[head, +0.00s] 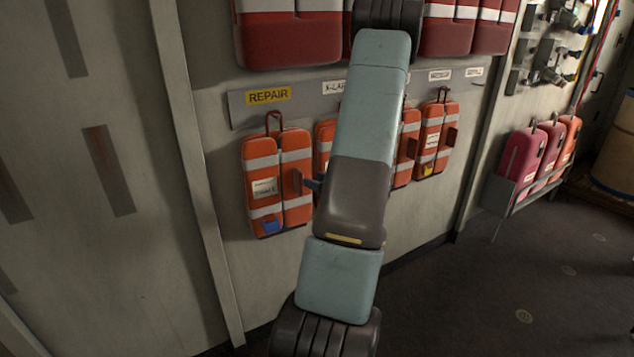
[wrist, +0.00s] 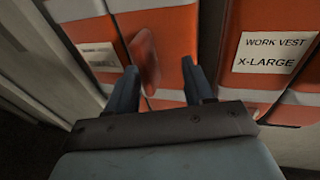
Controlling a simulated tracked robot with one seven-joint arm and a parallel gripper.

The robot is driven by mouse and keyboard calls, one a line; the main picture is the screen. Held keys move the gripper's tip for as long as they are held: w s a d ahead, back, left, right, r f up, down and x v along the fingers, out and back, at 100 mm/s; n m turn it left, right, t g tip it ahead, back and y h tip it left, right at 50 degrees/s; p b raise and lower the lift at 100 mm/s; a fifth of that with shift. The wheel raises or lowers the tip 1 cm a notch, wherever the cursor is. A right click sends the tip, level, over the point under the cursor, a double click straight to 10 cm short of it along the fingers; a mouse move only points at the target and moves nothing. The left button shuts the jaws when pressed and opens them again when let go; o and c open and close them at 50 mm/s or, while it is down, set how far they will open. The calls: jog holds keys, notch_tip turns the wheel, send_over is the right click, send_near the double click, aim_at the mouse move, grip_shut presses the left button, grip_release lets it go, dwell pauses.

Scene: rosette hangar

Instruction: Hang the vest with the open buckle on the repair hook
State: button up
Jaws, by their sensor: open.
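An orange vest (head: 261,207) with pale stripes hangs upright below the yellow REPAIR sign (head: 268,96), its dark loop (head: 273,121) at the repair hook's place; hook contact is too small to tell. It has a white label and a blue patch at its lower edge. I cannot tell its buckle's state. A reddish tab (wrist: 147,58) sticks out from its right side. My gripper (wrist: 160,83) is open, its two fingers on either side of this tab, with a gap to the right finger. In the head view my arm hides most of the gripper.
More orange vests (head: 432,140) hang to the right, partly behind my arm. One beside my gripper is labelled WORK VEST X-LARGE (wrist: 266,54). Red packs (head: 288,38) sit above. A rack of pink and orange cases (head: 523,160) stands right. The floor (head: 480,290) is clear.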

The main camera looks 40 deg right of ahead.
jog(key=shift+s, duration=0.1)
jog(key=s+r, duration=0.1)
jog(key=s, duration=1.2)
jog(key=shift+s+d+r, duration=0.2)
jog(key=shift+d+r, duration=0.05)
jog(key=shift+r, duration=0.15)
jog(key=shift+a, duration=0.1)
jog(key=w+a+r+n+g+y, duration=0.2)
jog(key=a+r+n+g+y, duration=0.15)
jog(key=a+n, duration=0.4)
jog(key=w+a+r+n+g+y, duration=0.2)
jog(key=a+r+n+g, duration=0.15)
jog(key=a, duration=0.75)
jog(key=w+a+r+n+g+y, duration=0.2)
jog(key=a+r+n+g+y, duration=0.15)
jog(key=a+n, duration=0.45)
jog(key=s+a+r+n+h, duration=0.9)
jog(key=s+a+r+n, duration=0.2)
jog(key=n, duration=0.5)
jog(key=shift+s+a+r+n+h, duration=0.2)
jog(key=shift+a+r+n+h, duration=0.15)
jog(key=shift+a, duration=0.65)
